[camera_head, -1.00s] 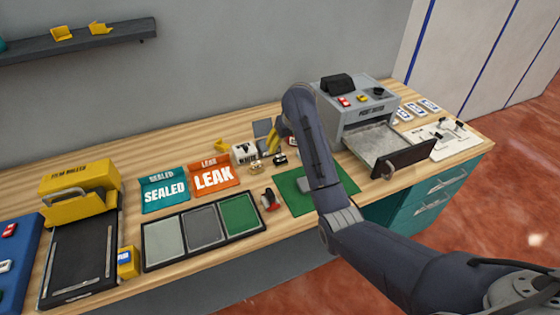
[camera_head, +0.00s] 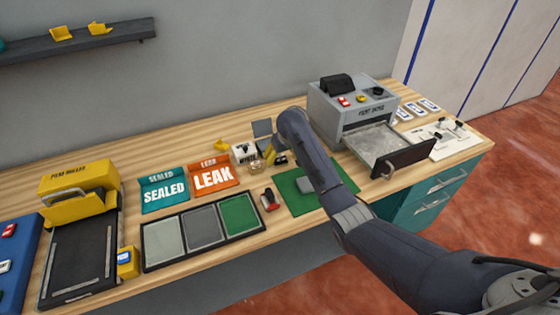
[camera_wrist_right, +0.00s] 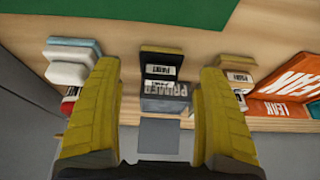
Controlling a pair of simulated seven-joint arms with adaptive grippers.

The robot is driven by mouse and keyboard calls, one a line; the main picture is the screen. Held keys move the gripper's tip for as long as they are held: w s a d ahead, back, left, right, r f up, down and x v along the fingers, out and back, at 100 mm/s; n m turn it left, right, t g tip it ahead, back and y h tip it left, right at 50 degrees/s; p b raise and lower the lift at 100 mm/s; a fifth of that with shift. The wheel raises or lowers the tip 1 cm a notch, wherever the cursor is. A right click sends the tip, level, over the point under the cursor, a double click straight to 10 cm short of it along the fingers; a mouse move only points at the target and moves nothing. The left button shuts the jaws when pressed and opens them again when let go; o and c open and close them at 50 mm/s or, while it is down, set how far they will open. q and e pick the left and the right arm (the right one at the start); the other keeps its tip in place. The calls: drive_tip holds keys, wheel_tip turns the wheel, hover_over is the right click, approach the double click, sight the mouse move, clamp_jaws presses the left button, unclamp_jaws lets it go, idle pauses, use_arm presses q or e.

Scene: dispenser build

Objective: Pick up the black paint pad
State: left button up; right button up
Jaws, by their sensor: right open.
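In the right wrist view, the black paint pad (camera_wrist_right: 161,58) has a dark body, a white label reading PAINT and a tan edge. It lies between and beyond the two yellow fingers of my right gripper (camera_wrist_right: 160,95), which are open and apart from it. In the head view, the right gripper (camera_head: 270,152) is low over the back of the bench, partly hidden by my own arm. A dark pad (camera_head: 281,160) shows just beside it. My left gripper is not in view.
A white pad stack (camera_wrist_right: 73,60) and another labelled pad (camera_wrist_right: 237,75) flank the black pad, close to the fingers. A dark block marked PRIMER (camera_wrist_right: 165,97) stands right behind it. A green mat (camera_head: 290,195) lies in front; the grey printer-like machine (camera_head: 350,105) stands right.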

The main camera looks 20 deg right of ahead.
drive_tip(key=shift+x, duration=1.35)
drive_tip(key=c, duration=1.1)
